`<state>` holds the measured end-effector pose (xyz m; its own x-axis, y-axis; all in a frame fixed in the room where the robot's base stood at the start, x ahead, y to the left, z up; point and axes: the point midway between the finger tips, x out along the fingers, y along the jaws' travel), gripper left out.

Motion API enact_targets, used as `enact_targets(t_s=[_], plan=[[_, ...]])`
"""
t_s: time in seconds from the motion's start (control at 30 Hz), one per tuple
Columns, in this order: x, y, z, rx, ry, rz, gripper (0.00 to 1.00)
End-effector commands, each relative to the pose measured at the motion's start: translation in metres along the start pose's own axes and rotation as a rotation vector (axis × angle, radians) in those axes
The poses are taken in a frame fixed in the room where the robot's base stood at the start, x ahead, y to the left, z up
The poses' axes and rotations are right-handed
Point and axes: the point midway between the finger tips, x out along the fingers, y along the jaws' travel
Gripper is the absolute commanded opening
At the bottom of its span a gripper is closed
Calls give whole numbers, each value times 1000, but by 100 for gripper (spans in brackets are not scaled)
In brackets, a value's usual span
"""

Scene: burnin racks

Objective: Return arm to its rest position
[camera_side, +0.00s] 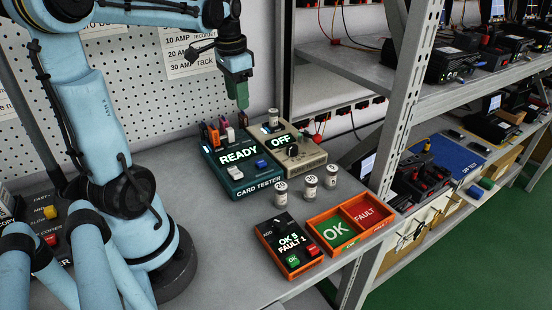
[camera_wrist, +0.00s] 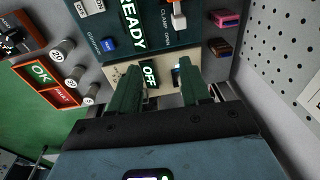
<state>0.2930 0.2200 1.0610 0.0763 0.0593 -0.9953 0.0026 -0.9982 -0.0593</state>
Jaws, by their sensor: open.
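My gripper (camera_side: 242,100), with green fingers, hangs pointing down above the back of the bench in the side view. In the wrist view its fingers are apart with nothing between them (camera_wrist: 157,75). Below it stands the teal card tester (camera_side: 262,182), its display reading READY. Beside the tester is a beige unit (camera_side: 313,158) reading OFF, with a small canister (camera_side: 273,117) at its back. The beige unit (camera_wrist: 125,72) is partly hidden by my fingers in the wrist view.
Several canisters (camera_side: 310,187) stand in front of the testers. An orange tray (camera_side: 347,246) has OK and FAULT sections; a counter box (camera_side: 289,246) sits beside it. A grey rack post (camera_side: 400,110) rises at the right. A pegboard (camera_side: 130,65) stands behind.

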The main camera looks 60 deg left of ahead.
Motion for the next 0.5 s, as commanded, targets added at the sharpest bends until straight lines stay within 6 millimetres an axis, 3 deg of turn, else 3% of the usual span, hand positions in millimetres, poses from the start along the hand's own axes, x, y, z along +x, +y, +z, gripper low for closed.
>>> enact_targets(t_s=[0.03,0.2,0.4,0.5], plan=[[-1,23,-5,12,36,-16,47],[-1,92,-13,11,188,-54,47],[6,164,-8,4,377,-29,47],[11,191,-2,-2,452,2,47]])
